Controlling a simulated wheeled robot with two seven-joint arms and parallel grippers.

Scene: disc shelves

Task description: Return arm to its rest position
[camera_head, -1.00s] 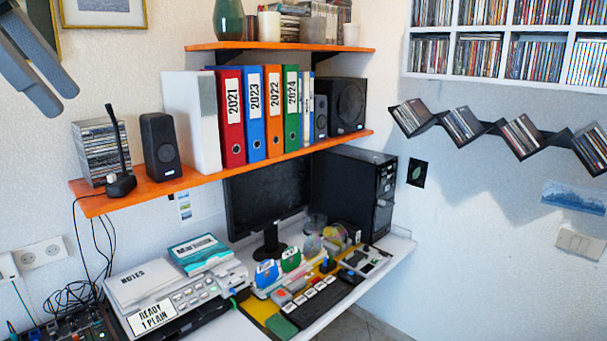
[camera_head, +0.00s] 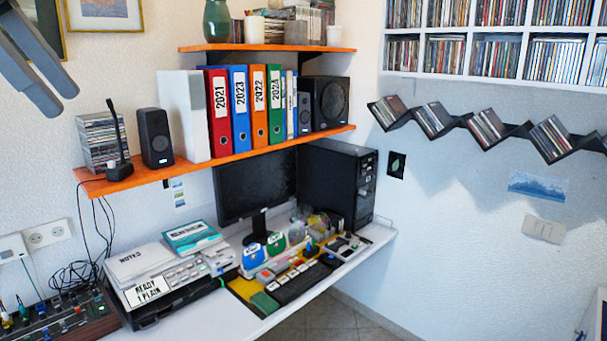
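My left gripper (camera_head: 42,85) shows at the top left of the head view. Its two grey fingers point down and to the right, in the air in front of the wall. There is a gap between the fingers, and nothing is held there. It is above and to the left of the stack of disc cases (camera_head: 102,143) and touches nothing that I can see. My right gripper and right arm are not in view.
An orange shelf (camera_head: 215,163) holds binders and speakers. Below it, a white desk (camera_head: 205,318) carries a printer (camera_head: 165,285), a monitor (camera_head: 245,185) and a computer tower (camera_head: 340,185). A zigzag disc rack (camera_head: 505,133) hangs right. Floor (camera_head: 335,318) shows below the desk.

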